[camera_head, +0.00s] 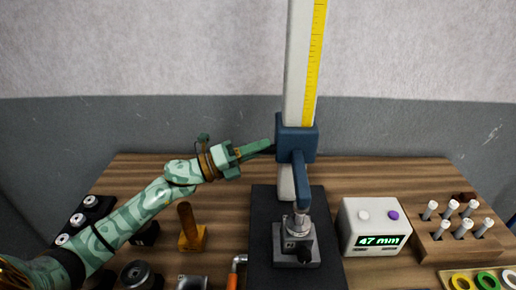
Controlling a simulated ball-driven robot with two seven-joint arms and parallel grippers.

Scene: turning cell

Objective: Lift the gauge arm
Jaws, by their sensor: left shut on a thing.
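The gauge arm (301,174) is dark blue and reaches forward and down from a blue carriage (297,142) on an upright post with a yellow scale (314,65). Its probe tip is at a small metal block (297,244) on the black base; whether they touch is hard to tell. My left gripper (266,147) comes in from the left at the carriage's left side and is shut on the gauge arm there. The exact grip point is small and partly hidden by the fingers. My right gripper is not in view.
A white display box (369,229) reading 47 mm stands right of the black base (262,215). A wooden rack (430,245) holds several pins at far right, with coloured rings in front. A wooden-handled tool (190,228) stands below my left arm. The back of the table is clear.

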